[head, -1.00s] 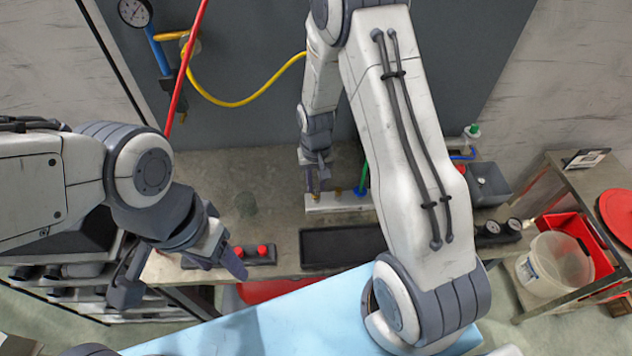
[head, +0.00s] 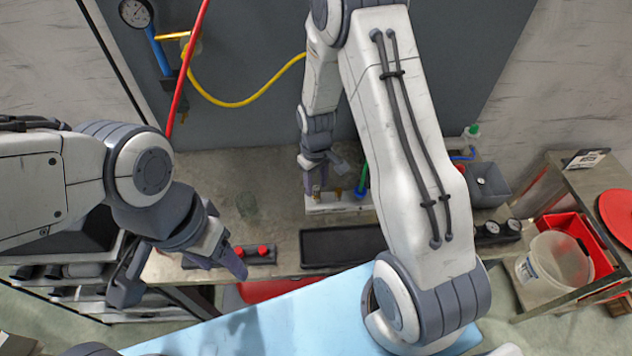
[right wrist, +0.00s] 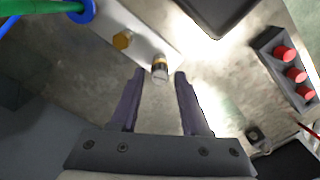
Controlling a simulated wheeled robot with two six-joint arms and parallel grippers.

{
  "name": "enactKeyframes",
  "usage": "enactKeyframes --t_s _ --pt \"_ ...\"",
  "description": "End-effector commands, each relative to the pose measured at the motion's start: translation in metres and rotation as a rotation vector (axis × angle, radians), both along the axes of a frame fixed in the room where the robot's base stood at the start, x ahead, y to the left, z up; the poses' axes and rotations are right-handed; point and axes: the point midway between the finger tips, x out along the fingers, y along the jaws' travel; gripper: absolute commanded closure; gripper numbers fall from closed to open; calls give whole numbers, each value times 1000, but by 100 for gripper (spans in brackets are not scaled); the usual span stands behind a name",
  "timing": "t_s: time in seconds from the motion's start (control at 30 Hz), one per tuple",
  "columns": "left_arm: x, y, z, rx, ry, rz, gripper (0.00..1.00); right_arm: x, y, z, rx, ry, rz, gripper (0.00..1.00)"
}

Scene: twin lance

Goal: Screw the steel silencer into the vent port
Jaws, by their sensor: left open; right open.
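The white port block (head: 350,205) lies on the bench, and its top shows in the right wrist view (right wrist: 140,30). A small steel-grey fitting with a pale yellowish band, which looks like the steel silencer (right wrist: 160,68), stands at the block's near end. How deep it sits in the port cannot be told. My right gripper (right wrist: 159,76) is open, with a finger on each side of the fitting and gaps visible. In the head view this gripper (head: 326,178) is over the block's left end. My left gripper (head: 180,277) is open and empty at the bench's front left.
A brass fitting (right wrist: 122,40) and a blue collar with a green hose (right wrist: 80,10) are on the same block. A black tray (head: 340,245) and a red-button box (head: 262,252) lie in front. Bare bench is left of the block.

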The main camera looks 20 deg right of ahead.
Motion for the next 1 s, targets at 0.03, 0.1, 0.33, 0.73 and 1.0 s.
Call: enactKeyframes --t_s 0.03,0.1,0.33,0.73,1.0 --pt "0 0 1 0 0 0 40 0 0 0 0 1 74 54" --pt "0 0 2 0 0 0 40 0 0 0 0 1 184 54" --pt "0 0 3 0 0 0 40 -1 0 0 0 0 542 54" --pt "0 0 6 0 0 0 40 -1 1 0 0 0 1168 54" --pt "0 0 8 0 0 0 40 -2 1 0 1 0 1560 54"
